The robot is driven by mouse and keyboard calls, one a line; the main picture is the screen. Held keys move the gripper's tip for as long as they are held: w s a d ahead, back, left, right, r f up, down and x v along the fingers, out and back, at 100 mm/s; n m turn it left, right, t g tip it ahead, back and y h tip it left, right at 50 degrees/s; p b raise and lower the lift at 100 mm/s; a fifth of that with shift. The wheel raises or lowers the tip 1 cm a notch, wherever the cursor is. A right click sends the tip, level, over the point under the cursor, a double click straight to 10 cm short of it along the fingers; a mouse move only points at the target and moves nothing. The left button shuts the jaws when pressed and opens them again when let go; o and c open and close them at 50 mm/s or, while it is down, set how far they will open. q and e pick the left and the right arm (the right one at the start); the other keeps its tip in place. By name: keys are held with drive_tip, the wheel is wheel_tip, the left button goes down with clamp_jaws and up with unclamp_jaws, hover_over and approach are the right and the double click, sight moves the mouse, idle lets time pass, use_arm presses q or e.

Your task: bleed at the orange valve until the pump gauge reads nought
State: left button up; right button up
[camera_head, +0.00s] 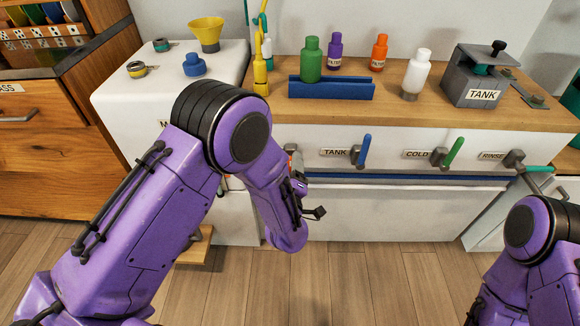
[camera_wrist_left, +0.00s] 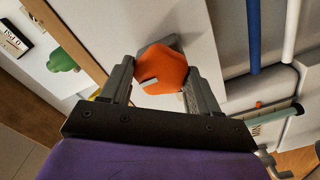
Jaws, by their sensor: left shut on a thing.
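The orange valve (camera_wrist_left: 163,73) is a rounded orange knob on a grey fitting at the pale counter front. In the left wrist view it sits between the two grey fingers of my left gripper (camera_wrist_left: 162,80), which is shut on it. I cannot make out the pump gauge in either view. My right arm shows at the lower right of the head view, but its gripper does not.
Blue TANK (camera_head: 363,150), green COLD (camera_head: 453,152) and teal RINSE (camera_head: 537,168) levers stick out from the front. Above are bottles, a blue rack (camera_head: 332,90) and a grey TANK box (camera_head: 475,77). Open floor (camera_head: 380,270) lies in front.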

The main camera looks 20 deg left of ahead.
use_arm(q)
drive_tip(key=shift+f, duration=0.1)
idle(0.3)
drive_tip(key=o, duration=1)
drive_tip(key=shift+o, duration=0.2)
